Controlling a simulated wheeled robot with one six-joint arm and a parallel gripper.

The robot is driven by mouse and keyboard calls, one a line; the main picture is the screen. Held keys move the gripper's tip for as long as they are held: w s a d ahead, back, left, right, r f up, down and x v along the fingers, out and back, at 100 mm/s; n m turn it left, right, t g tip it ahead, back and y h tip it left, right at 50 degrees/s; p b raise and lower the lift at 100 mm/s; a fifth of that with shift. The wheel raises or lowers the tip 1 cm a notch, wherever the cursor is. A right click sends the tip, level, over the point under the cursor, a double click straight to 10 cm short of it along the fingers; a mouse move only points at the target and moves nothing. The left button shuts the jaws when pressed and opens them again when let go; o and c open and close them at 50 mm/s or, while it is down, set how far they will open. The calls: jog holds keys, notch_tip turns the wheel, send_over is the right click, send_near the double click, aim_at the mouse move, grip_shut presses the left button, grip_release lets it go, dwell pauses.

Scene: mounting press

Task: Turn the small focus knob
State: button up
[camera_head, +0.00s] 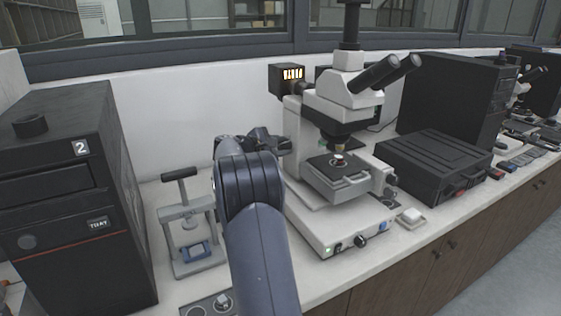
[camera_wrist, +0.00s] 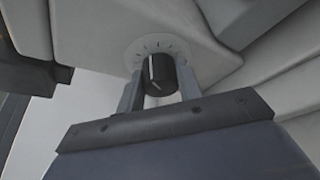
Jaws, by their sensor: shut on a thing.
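The small focus knob (camera_wrist: 158,72) is a short black cylinder with a white pointer line, set on a pale dial with tick marks on the microscope's side. In the wrist view my gripper (camera_wrist: 158,88) has one grey finger on each side of the knob and is shut on it. In the head view the white microscope (camera_head: 325,235) stands on the bench, and my wrist is at its left side. The knob and my fingertips cannot be made out there.
A small press with a black handle (camera_head: 180,174) stands left of my arm. A large black cabinet (camera_head: 75,200) is at far left. A black box (camera_head: 435,155) sits right of the microscope. The wall and window frame are close behind.

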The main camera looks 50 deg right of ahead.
jog(key=m+b, duration=0.1)
jog(key=b, duration=0.2)
jog(key=f+m+t+h+b, duration=0.1)
jog(key=b, duration=0.3)
jog(key=shift+s+m, duration=0.1)
jog(key=shift+m, duration=0.3)
jog(key=m+b, duration=0.1)
jog(key=b, duration=0.1)
jog(key=shift+r+h+b, duration=0.2)
jog(key=shift+h+b, duration=0.1)
jog(key=shift+b, duration=0.1)
jog(key=shift+r+m+b, duration=0.15)
jog(key=shift+m+b, duration=0.15)
jog(key=o, duration=1)
jog(key=shift+r, duration=0.1)
